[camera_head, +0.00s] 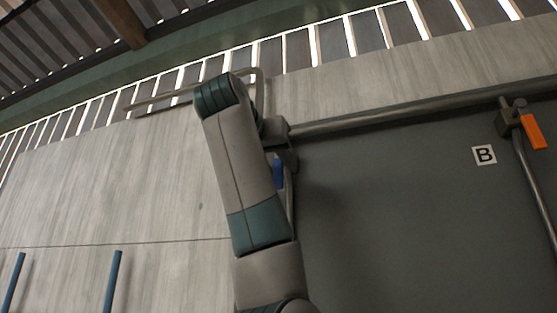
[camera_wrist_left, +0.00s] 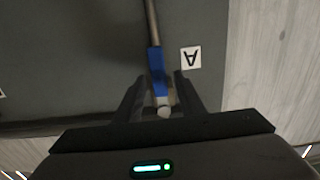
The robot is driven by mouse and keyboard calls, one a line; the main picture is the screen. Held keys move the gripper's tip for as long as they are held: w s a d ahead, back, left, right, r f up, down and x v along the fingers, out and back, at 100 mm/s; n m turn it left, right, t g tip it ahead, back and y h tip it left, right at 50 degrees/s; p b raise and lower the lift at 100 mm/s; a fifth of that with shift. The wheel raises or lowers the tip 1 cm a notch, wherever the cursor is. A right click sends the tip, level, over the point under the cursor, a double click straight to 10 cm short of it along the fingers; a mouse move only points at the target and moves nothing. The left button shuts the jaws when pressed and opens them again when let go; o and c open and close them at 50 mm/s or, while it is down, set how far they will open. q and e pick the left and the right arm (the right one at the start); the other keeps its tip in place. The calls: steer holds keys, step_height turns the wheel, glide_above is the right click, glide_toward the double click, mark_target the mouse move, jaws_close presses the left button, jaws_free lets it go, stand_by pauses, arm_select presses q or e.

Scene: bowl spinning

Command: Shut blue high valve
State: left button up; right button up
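The blue valve handle (camera_head: 279,172) shows in the head view just right of my left arm, on a pipe by the grey panel, partly hidden by the arm. In the left wrist view the blue handle (camera_wrist_left: 156,62) points along its thin pipe (camera_wrist_left: 152,22), with a pale round end (camera_wrist_left: 164,112) near the gripper base. My left gripper (camera_wrist_left: 160,78) is open, one finger on each side of the handle, with gaps visible; contact cannot be told. Its fingers are hidden in the head view. My right gripper is not in view.
An orange valve handle (camera_head: 533,132) sits at the right on another pipe, near a "B" label (camera_head: 484,155). An "A" label (camera_wrist_left: 191,57) is beside the blue handle. A horizontal pipe (camera_head: 400,116) runs along the panel top. Two blue posts (camera_head: 113,282) stand lower left.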

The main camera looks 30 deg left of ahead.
arm_select(q)
steer(key=shift+w+a, duration=0.1)
steer(key=shift+w, duration=0.25)
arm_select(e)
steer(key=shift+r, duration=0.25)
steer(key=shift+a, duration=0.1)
arm_select(q)
jaws_close()
